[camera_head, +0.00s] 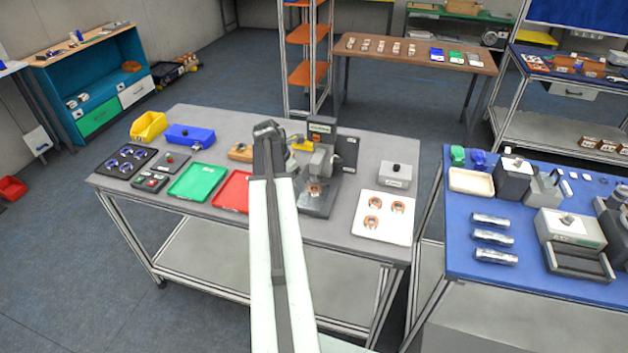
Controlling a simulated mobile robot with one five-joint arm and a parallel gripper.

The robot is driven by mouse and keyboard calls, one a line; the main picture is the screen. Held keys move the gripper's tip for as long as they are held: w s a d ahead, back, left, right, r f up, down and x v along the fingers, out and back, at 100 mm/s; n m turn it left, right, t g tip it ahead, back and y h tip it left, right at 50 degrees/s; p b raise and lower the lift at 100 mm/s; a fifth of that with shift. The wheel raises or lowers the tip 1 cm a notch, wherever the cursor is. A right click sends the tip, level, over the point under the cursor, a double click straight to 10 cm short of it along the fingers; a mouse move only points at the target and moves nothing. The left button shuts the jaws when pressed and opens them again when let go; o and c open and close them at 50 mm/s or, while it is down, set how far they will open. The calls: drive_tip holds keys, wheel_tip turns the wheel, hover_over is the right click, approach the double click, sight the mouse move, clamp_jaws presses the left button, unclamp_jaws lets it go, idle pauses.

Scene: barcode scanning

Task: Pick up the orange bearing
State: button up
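Three orange bearings lie on a white square tray (389,236) at the right end of the grey table: one at its right (398,207), one at its upper left (376,202) and one at its lower left (371,222). Another orange ring-shaped part (314,190) sits on the base of a dark grey device in the table's middle. My pale arm reaches up from the bottom over the table, and its dark upper part stands just left of this device. The arm is well left of the white tray. My gripper's fingers cannot be made out against the device.
A green tray (191,182) and a red tray (233,190) lie left of my arm. A dark tray with blue rings (125,161), a yellow bin (148,126) and a blue bin (190,136) are farther left. A grey box (395,175) stands behind the white tray.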

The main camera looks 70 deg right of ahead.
sight(314, 189)
drive_tip(key=shift+n, duration=0.4)
drive_tip(key=s+d, duration=0.1)
drive_tip(key=s+d+f+b, duration=0.1)
drive_tip(key=s+d+b, duration=0.1)
drive_tip(key=s, duration=0.1)
drive_tip(key=shift+f, duration=0.25)
drive_tip(key=b+x, duration=0.5)
drive_tip(key=shift+s+f+b, duration=0.1)
drive_tip(key=shift+f+b, duration=0.2)
drive_tip(key=shift+r, duration=0.2)
clamp_jaws()
drive_tip(key=shift+r+p, duration=0.2)
drive_tip(key=shift+p, duration=0.2)
drive_tip(key=w+a, duration=0.3)
drive_tip(key=a, duration=0.2)
drive_tip(key=w+a, duration=0.3)
drive_tip(key=a, duration=0.2)
drive_tip(key=w+a, duration=0.3)
drive_tip(key=a, duration=0.2)
drive_tip(key=shift+a+f, duration=0.1)
drive_tip(key=shift+a, duration=0.15)
